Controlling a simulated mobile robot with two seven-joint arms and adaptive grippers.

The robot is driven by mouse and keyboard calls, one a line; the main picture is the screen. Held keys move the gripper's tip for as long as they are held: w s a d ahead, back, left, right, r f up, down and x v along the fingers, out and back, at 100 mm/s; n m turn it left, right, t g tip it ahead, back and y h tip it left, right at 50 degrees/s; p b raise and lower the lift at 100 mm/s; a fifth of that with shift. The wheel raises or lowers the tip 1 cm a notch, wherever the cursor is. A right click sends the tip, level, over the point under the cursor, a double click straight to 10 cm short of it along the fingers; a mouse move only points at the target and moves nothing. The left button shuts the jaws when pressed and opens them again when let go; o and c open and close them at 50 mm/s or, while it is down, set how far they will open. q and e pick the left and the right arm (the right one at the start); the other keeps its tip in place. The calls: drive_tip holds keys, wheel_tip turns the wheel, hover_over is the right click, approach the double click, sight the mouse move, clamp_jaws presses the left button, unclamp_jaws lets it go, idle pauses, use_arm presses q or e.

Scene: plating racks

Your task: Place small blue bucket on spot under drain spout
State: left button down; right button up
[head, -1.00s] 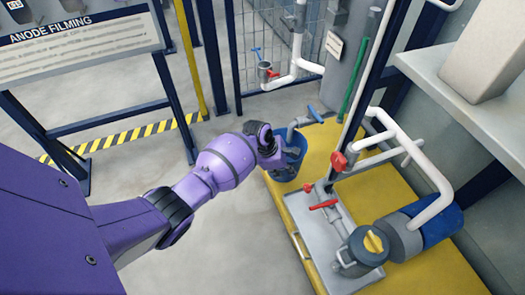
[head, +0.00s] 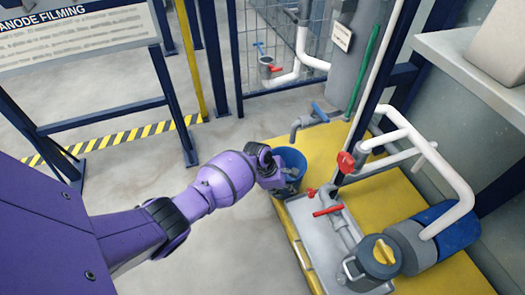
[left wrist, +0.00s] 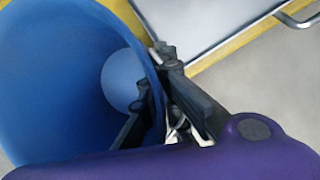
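The small blue bucket (head: 293,170) is at the near left edge of the yellow platform, just below the drain spout (head: 295,132) in the head view. The grey spout has a blue handle and bends down; its end shows just beyond the bucket's rim. My left gripper (head: 272,172) is at the bucket's left side. In the left wrist view the bucket (left wrist: 50,80) fills the left, and the gripper (left wrist: 165,105) has one finger inside its wall and one outside, closed on the rim. I cannot tell if the bucket's base touches the platform. My right gripper is out of view.
The yellow platform (head: 325,145) carries a grey tray (head: 305,232), a red-handled valve (head: 328,211) and a blue pump (head: 450,228) with white pipes. A wire fence (head: 285,50) stands behind. A sign stand (head: 85,40) is at left. The floor between is clear.

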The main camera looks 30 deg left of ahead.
use_arm(q)
drive_tip(key=c, duration=2.5)
unclamp_jaws()
drive_tip(key=shift+w, duration=0.15)
drive_tip(key=o, duration=0.5)
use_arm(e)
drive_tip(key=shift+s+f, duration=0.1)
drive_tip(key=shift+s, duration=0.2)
use_arm(q)
drive_tip(key=shift+r, duration=0.15)
